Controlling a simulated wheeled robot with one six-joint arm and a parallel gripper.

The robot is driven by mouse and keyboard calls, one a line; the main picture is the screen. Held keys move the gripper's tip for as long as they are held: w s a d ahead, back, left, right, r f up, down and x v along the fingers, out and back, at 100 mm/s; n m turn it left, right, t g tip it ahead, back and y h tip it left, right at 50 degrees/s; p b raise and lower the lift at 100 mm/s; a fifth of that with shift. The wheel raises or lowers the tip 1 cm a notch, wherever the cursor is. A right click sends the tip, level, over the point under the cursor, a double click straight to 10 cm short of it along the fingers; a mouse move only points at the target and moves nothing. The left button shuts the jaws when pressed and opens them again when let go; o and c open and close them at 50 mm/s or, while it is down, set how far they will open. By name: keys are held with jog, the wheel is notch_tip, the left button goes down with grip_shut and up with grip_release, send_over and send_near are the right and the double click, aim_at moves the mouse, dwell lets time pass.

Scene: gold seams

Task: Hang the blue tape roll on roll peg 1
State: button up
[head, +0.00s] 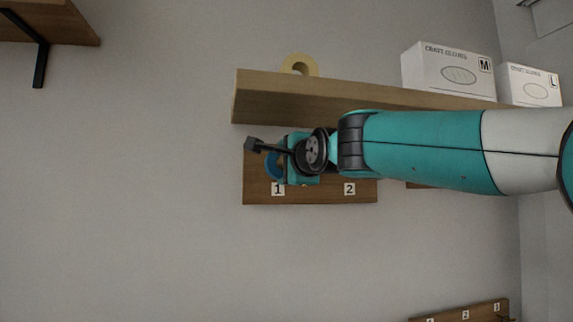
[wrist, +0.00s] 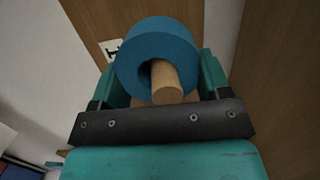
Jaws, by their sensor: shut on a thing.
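The blue tape roll (wrist: 150,45) is between the two teal fingers of my gripper (wrist: 163,75), which is shut on it. A round wooden peg (wrist: 172,88) shows in the roll's hole and sticks out toward the wrist camera, so the roll appears to be around it. In the head view, the blue roll (head: 271,167) is mostly hidden behind my gripper (head: 290,160), just above the label 1 (head: 278,189) on the wooden peg board (head: 315,194). The peg is hidden there. How far the roll sits along the peg is unclear.
A wooden shelf (head: 300,97) juts out just above the board, close over my gripper. It holds a yellow roll (head: 300,65) and two white glove boxes (head: 445,70) (head: 528,85). Label 2 (head: 349,189) is to the right. The wall left of the board is clear.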

jog(key=o, duration=1.2)
jog(key=shift+c, duration=0.2)
jog(key=b+v, duration=0.9)
jog(key=v, duration=0.8)
jog(key=shift+s, duration=0.25)
jog(key=shift+d+r, duration=0.1)
jog(key=s+d+f+n+g+h, duration=0.1)
jog(key=s+f+n+g, duration=0.2)
jog(key=f, duration=0.6)
jog(key=s+d+f+n+g, duration=0.1)
jog(key=d+f+n+g, duration=0.2)
jog(key=f, duration=0.6)
jog(key=s+f+n+g+h, duration=0.1)
jog(key=f+n+g, duration=0.2)
jog(key=f+n, duration=0.35)
jog(key=s+d+f+n+g, duration=0.3)
jog(key=s+f+n, duration=0.1)
jog(key=s+f, duration=0.5)
jog(key=s+d+f+n+g+h, duration=0.1)
jog(key=s+d+f+n+g, duration=0.1)
jog(key=s+f, duration=0.7)
jog(key=shift+d+f+n+g, duration=0.4)
jog(key=shift+f+n+g, duration=0.2)
jog(key=shift+n+g, duration=0.45)
